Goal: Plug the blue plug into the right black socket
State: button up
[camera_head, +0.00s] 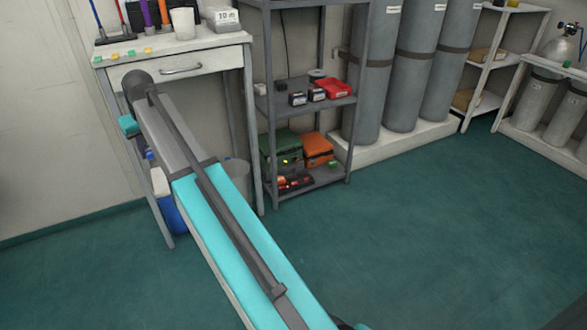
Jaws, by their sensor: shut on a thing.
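Neither the blue plug nor any black socket can be made out in this head view. My gripper is not in view. My own arm, in turquoise and grey, crosses the picture from the upper left to the bottom edge and hides part of the floor and the white table.
A white table (180,45) with a drawer stands at the upper left. A grey shelf rack (305,102) holding small boxes and cases stands beside it. Tall grey cylinders (417,65) stand on a white plinth (400,142). The green floor (430,240) at right is clear.

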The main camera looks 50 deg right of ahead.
jog(key=s+a+r, duration=0.1)
jog(key=a+r, duration=0.4)
jog(key=a, duration=0.5)
jog(key=shift+s+a+r, duration=0.25)
jog(key=shift+s+r, duration=0.05)
jog(key=shift+r, duration=0.05)
